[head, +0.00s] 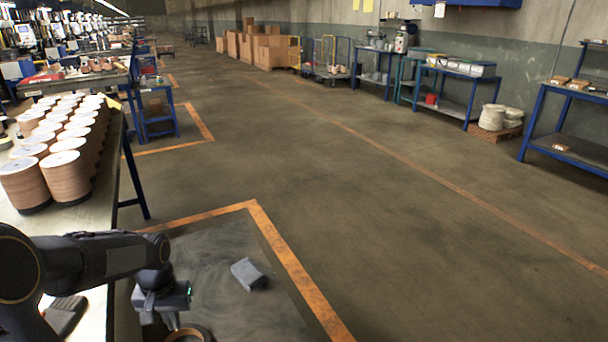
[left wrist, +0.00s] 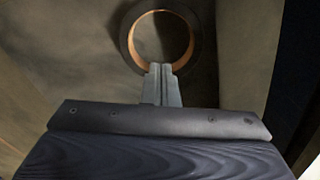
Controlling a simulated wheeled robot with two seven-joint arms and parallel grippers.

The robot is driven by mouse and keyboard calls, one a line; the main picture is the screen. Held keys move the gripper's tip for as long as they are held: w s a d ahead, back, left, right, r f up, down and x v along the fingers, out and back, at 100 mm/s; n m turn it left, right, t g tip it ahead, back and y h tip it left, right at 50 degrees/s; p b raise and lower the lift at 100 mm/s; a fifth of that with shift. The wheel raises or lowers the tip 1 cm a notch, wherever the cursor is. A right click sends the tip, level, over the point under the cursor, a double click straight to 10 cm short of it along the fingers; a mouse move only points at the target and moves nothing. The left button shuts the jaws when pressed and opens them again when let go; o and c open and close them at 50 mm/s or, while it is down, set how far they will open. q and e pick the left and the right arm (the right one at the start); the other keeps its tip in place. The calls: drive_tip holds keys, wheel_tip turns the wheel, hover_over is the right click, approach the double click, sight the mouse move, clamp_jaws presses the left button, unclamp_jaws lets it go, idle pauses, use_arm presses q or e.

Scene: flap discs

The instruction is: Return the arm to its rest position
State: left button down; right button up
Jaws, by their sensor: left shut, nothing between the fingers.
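My left arm comes in from the left in the head view, bent over the near end of the workbench (head: 108,190). My left gripper (head: 172,322) hangs downward beside the bench, above the floor. In the left wrist view its two fingers (left wrist: 160,70) are together with nothing between them. A ring (head: 188,333) with a tan inside and a dark outer band shows close by the fingertips. In the left wrist view the ring (left wrist: 127,42) lies just beyond the fingertips; I cannot tell whether they touch it. My right gripper is in neither view.
Rows of tan and white disc stacks (head: 65,176) stand on the bench to the left. A grey block (head: 248,274) lies on the dark floor area inside an orange floor line (head: 290,262). The floor to the right is clear as far as the blue tables (head: 455,108).

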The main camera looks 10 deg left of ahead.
use_arm(q)
drive_tip(key=s+d+r+m+t+h+p, duration=0.1)
drive_tip(key=s+d+r+t+h+p, duration=0.1)
drive_tip(key=s+d+r+p, duration=0.2)
drive_tip(key=s+d+r+m+t+h+p, duration=0.1)
drive_tip(key=s+d+r+t+p, duration=0.2)
drive_tip(key=s+d+r, duration=0.8)
drive_tip(key=d+r+p, duration=0.2)
drive_tip(key=d+r, duration=0.1)
drive_tip(key=r, duration=0.1)
drive_tip(key=shift+d+r+t+h, duration=0.2)
drive_tip(key=shift+r+t+h, duration=0.1)
drive_tip(key=shift+h, duration=0.1)
